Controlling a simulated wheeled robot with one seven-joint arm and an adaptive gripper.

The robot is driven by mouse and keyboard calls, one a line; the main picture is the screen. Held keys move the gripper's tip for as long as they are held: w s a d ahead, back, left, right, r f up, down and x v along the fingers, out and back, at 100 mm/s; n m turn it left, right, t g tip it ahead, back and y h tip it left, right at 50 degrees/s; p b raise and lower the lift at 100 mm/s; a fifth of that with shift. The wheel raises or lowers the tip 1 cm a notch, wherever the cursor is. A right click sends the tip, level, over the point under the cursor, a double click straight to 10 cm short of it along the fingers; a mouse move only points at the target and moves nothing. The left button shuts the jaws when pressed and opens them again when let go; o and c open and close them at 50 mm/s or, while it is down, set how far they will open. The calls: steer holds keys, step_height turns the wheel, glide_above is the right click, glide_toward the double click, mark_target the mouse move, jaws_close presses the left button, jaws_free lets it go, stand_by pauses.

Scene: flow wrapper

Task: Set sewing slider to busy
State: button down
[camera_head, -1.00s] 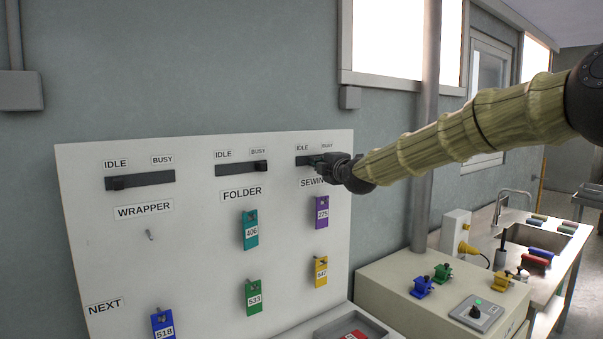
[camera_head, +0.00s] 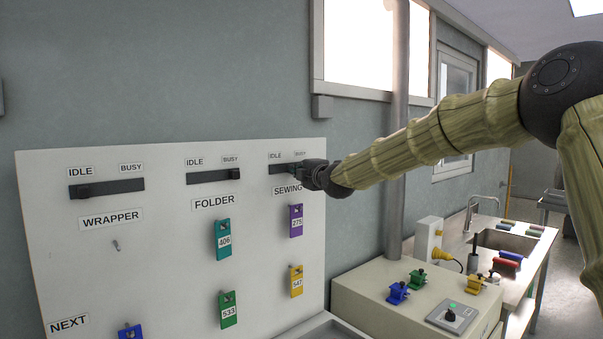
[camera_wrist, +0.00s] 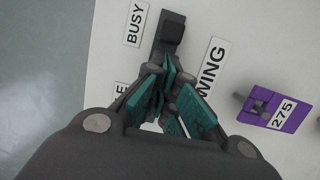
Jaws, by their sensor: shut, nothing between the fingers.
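The sewing slider track (camera_head: 279,169) is a dark bar on the white board, below its IDLE and BUSY labels. In the head view my gripper (camera_head: 304,172) covers the track's right end, under BUSY, and hides the knob. In the wrist view a raised dark block, which looks like the slider knob (camera_wrist: 172,27), sits near the track's end beside the BUSY label (camera_wrist: 136,22). My gripper's teal-padded fingers (camera_wrist: 165,76) are shut and empty over the track, on the IDLE side of that block. Whether they touch it I cannot tell.
The wrapper slider (camera_head: 107,188) has its knob at the IDLE end; the folder slider (camera_head: 213,177) has its knob at BUSY. A purple tag 275 (camera_head: 296,221) hangs below SEWING, with other tags around. A grey pole (camera_head: 397,130) stands right of the board.

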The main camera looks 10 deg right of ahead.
steer(key=s+a, duration=0.1)
steer(key=s+a+b, duration=0.1)
steer(key=shift+s+a+f, duration=0.1)
steer(key=shift+a, duration=0.2)
steer(key=b+v, duration=0.3)
steer(key=v, duration=0.6)
steer(key=shift+b, duration=0.4)
steer(key=shift+s+d, duration=0.1)
steer(key=shift+d, duration=0.15)
